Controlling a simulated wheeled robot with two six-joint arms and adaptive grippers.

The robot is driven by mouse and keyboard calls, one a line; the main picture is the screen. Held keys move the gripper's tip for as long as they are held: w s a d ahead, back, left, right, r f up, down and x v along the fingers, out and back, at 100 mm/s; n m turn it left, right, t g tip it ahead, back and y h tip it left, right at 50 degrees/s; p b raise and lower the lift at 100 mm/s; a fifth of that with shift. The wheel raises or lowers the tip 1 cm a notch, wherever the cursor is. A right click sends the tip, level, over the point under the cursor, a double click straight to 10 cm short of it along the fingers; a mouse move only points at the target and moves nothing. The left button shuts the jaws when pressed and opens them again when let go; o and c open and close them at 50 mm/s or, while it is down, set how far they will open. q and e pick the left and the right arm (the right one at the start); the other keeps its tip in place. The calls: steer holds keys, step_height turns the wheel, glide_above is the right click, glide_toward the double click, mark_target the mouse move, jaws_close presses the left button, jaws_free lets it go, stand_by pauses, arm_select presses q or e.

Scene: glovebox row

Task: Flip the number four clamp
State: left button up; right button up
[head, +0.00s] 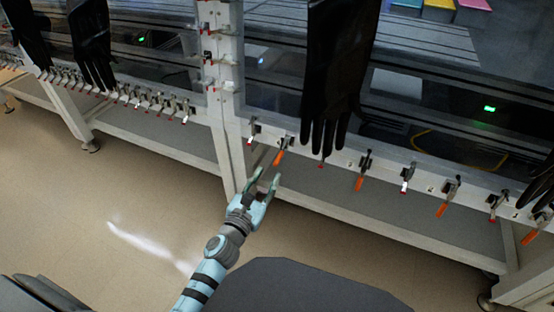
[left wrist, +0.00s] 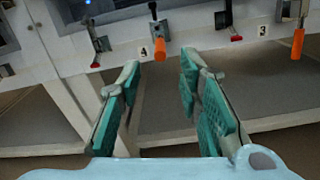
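The number four clamp (left wrist: 160,40) is on the white frame rail, just right of a small "4" label (left wrist: 143,51). Its orange handle hangs down and points toward me in the left wrist view. In the head view this clamp (head: 279,157) is just right of the frame's upright post. My left gripper (head: 267,175) is open and empty, just below and in front of the orange handle. In the left wrist view, the gripper's teal fingers (left wrist: 162,72) are apart, with the handle between and slightly beyond their tips. I see no contact. My right gripper is not in view.
A red-tipped clamp (left wrist: 98,42) is left of it. A black glove (head: 330,95) hangs close to the right, over another red-tipped clamp. The number three clamp (left wrist: 297,42) also has an orange handle; more clamps line the rail. The floor (head: 110,215) below is clear.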

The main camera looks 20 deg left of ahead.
mark_target(277, 159)
arm_select(q)
steer(key=w, duration=0.3)
steer(key=w+b, duration=0.1)
steer(key=w, duration=0.3)
steer(key=shift+w+d+f, duration=0.15)
steer(key=shift+w+d, duration=0.05)
steer(key=shift+w, duration=0.3)
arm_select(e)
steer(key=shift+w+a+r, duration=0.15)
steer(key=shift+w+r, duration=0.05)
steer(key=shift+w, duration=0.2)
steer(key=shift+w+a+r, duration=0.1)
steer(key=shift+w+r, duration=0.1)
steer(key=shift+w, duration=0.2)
arm_select(q)
jaws_close()
